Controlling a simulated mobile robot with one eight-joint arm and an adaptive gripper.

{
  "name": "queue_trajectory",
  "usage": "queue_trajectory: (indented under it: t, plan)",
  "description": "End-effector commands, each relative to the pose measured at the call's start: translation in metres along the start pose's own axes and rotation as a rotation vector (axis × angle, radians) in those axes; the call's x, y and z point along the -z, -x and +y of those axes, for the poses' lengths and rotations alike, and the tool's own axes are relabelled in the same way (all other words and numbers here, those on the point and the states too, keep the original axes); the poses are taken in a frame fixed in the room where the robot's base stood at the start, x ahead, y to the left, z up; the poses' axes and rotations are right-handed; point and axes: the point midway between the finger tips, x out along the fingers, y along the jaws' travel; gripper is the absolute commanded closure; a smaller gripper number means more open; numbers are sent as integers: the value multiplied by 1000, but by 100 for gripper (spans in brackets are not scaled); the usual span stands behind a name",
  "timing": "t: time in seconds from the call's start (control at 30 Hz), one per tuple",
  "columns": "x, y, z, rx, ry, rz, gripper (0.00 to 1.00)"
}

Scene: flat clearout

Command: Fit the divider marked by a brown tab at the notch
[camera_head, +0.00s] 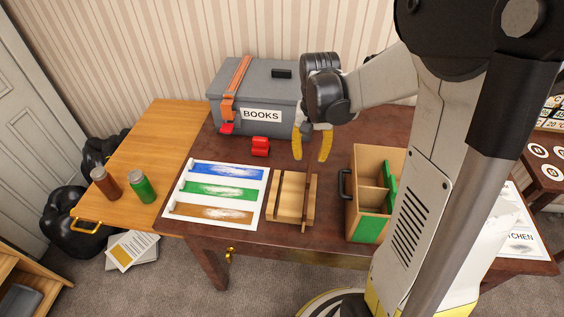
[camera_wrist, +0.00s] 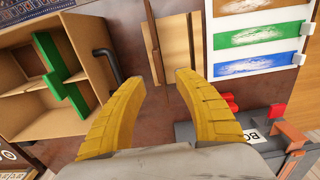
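My gripper (camera_head: 312,156) hangs open and empty above the dark table, behind the wooden pieces; its yellow fingers also show apart in the wrist view (camera_wrist: 160,88). The open wooden box (camera_wrist: 92,50) stands to the right in the head view, with a green piece (camera_wrist: 68,72) inside. I cannot make out the notch.
A sheet with blue, green and brown bands (camera_head: 216,191) lies left of the wooden pieces. A grey BOOKS box (camera_head: 262,92) stands behind, with a red object (camera_head: 260,146) in front. Two bottles (camera_head: 143,185) stand on the lighter table. My arm hides part of the right side.

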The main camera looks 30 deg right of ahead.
Motion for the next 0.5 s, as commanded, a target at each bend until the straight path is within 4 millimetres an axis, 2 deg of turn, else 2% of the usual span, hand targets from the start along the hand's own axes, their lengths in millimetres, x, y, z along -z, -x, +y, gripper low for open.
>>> queue_trajectory:
  t: [0.23, 0.5]
  plan:
    - [1, -44, 0, -1, -2, -2, 62]
    - [1, -63, 0, 0, -1, -1, 62]
